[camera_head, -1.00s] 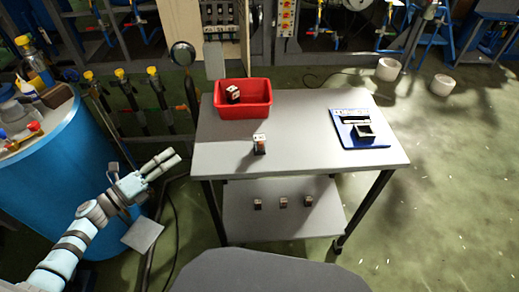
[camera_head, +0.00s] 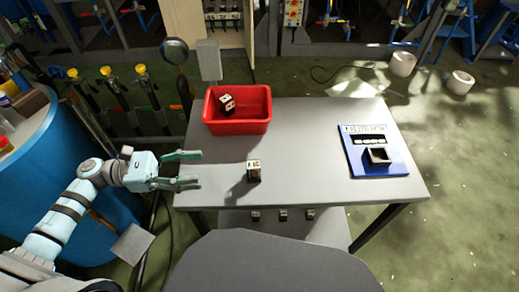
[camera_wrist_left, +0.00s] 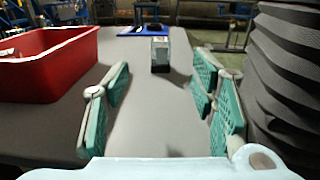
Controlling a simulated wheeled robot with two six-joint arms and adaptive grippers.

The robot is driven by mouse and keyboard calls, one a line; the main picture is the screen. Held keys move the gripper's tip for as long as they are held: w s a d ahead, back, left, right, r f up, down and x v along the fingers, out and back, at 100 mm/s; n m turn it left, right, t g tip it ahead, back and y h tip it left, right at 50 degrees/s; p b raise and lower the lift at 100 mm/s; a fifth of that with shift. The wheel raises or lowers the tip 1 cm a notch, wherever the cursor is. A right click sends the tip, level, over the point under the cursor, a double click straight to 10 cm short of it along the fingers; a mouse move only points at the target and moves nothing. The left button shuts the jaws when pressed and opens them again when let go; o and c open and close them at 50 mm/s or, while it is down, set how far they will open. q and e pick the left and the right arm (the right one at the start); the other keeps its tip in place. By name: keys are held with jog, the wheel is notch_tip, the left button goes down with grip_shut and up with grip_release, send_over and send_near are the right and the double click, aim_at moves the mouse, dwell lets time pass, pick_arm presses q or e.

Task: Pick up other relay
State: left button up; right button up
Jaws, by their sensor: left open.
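A small relay (camera_head: 254,171), white on top with a dark lower body, stands upright on the grey table (camera_head: 310,130) in front of the red bin. In the left wrist view the relay (camera_wrist_left: 160,54) stands ahead, between and beyond the fingers. Another relay (camera_head: 227,103) lies tilted inside the red bin (camera_head: 238,126). My left gripper (camera_head: 189,169) is open and empty at the table's left edge, to the left of the standing relay and apart from it. In the left wrist view its green-padded fingers (camera_wrist_left: 160,100) are spread wide. My right gripper is not in view.
A blue board (camera_head: 376,168) with a black socket (camera_head: 379,156) lies on the table's right side. Several small relays (camera_head: 283,215) sit on the lower shelf. A blue drum (camera_head: 70,220) stands left of the table. The table between relay and board is clear.

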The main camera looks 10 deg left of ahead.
pick_arm(q)
jog(key=shift+w+d, duration=0.75)
jog(key=shift+d, duration=0.2)
send_near(254, 165)
jog(key=x, duration=0.1)
jog(key=p+x, duration=0.1)
jog(key=x, duration=0.1)
jog(key=shift+w+d+r, duration=0.2)
jog(key=shift+d+r, duration=0.1)
jog(key=shift+r, duration=0.15)
jog(key=x, duration=0.2)
jog(key=f+x, duration=0.1)
jog(key=x, duration=0.2)
jog(key=shift+w+d, duration=0.1)
jog(key=shift+d, duration=0.1)
jog(key=shift+d+f, duration=0.1)
jog(key=shift+d, duration=0.4)
jog(key=shift+a, duration=0.1)
grip_shut()
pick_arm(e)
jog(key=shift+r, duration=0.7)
